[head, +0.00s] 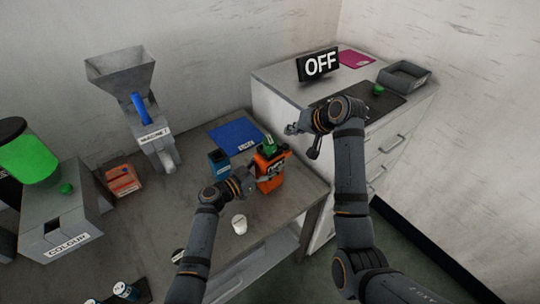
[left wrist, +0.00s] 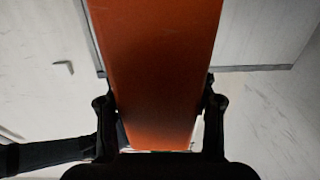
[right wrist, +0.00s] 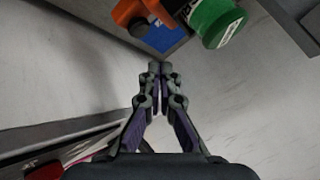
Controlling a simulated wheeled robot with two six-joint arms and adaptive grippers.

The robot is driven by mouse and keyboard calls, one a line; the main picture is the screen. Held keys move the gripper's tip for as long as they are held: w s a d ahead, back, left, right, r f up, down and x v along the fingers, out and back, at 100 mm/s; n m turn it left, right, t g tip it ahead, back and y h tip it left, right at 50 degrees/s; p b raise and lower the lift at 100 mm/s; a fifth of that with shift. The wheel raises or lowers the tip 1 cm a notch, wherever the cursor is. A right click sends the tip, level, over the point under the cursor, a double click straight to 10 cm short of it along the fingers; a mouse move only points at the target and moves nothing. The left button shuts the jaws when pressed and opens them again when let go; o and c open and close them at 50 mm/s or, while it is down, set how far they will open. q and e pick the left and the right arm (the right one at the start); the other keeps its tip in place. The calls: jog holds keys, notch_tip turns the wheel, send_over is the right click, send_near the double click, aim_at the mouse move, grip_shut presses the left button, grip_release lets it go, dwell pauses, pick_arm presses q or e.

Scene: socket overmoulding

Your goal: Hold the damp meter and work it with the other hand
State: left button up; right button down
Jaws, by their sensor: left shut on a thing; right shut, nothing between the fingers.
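The damp meter (head: 269,170) is an orange device with a green top part, near the right edge of the workbench. My left gripper (head: 250,180) is shut on it. In the left wrist view the meter's orange body (left wrist: 155,75) fills the space between the fingers. My right gripper (head: 297,129) is shut and empty, up and to the right of the meter and apart from it. In the right wrist view its fingertips (right wrist: 161,68) meet, with the orange meter (right wrist: 135,14) and a green cylindrical part (right wrist: 215,20) beyond them.
A blue container (head: 219,162) stands close left of the meter, before a blue mat (head: 234,137). A white cup (head: 239,224) stands in front. The hopper machine (head: 150,125) and colour machine (head: 62,225) are left. A cabinet with an OFF sign (head: 318,64) and grey tray (head: 404,75) stands right.

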pick_arm(q)
jog(key=o, duration=1.4)
jog(key=shift+c, duration=0.2)
